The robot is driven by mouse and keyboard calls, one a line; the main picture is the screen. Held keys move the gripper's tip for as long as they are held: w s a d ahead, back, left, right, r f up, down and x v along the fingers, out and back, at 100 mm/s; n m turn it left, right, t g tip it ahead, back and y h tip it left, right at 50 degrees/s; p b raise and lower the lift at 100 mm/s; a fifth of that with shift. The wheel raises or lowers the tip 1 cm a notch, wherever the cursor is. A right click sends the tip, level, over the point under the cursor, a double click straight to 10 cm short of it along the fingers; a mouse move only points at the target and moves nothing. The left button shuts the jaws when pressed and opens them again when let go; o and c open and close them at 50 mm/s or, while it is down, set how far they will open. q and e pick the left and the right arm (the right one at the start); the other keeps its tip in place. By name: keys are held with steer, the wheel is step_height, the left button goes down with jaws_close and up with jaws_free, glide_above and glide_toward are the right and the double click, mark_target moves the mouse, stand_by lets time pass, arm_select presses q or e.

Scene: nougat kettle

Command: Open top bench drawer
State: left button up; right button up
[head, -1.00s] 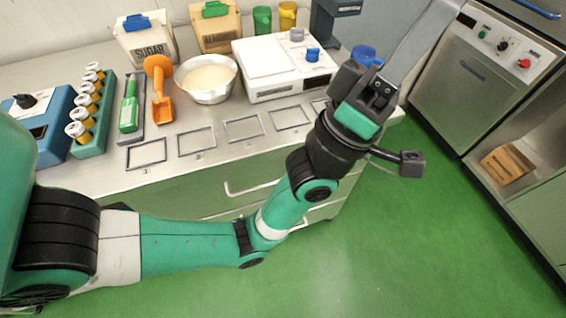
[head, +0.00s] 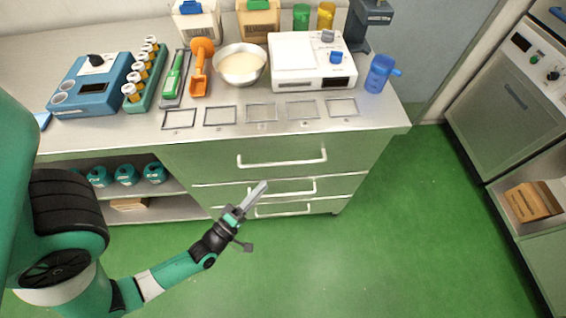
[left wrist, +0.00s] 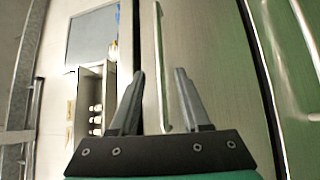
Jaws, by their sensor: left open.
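The bench's top drawer (head: 215,158) is shut, with a long pale bar handle (head: 282,163) across its front. Two more drawers with bar handles lie below it. My left gripper (head: 258,190) is in front of the drawers, below and left of the top handle in the head view, apart from it as far as I can see. In the left wrist view my left gripper (left wrist: 160,85) is open, its two fingers spread and empty. A pale bar handle (left wrist: 160,60) runs upright between the fingers in that view; which drawer it belongs to I cannot tell. My right gripper is not in view.
The bench top (head: 380,115) holds a bowl (head: 240,68), a white scale (head: 300,68), a blue cup (head: 378,75) and an orange scoop (head: 199,75). An open shelf with teal containers (head: 126,175) is left of the drawers. The green floor (head: 400,250) in front is clear.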

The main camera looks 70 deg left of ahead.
mark_target(283, 163)
arm_select(q)
steer(key=b+x, duration=0.1)
steer(key=x, duration=0.9)
steer(key=shift+w+a+r, duration=0.1)
steer(key=shift+w+a, duration=0.15)
jaws_close()
stand_by(0.9)
